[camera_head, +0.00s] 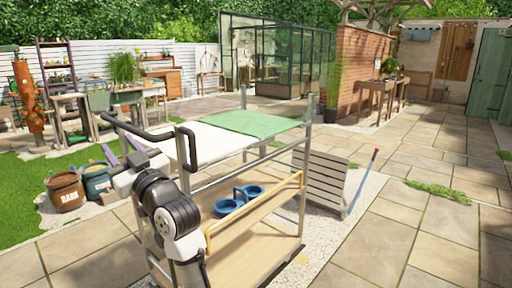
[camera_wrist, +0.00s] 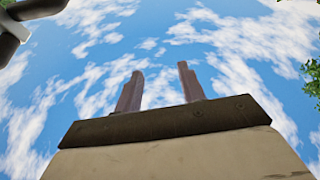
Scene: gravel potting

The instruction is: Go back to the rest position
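My gripper (camera_wrist: 160,74) points up at open sky in the wrist view. Its two brown fingers stand apart with only sky and cloud between them, so it is open and empty. In the head view my arm is folded up at the left side of a metal trolley (camera_head: 303,165). The pale hand and its raised fingers (camera_head: 121,149) show there, left of the trolley's black handle. The trolley's top carries a white surface (camera_head: 212,143) and a green mat (camera_head: 257,121), with nothing standing on them.
A blue two-bowl carrier (camera_head: 238,199) sits on the trolley's wooden lower shelf. Paving (camera_head: 430,225) at right is clear.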

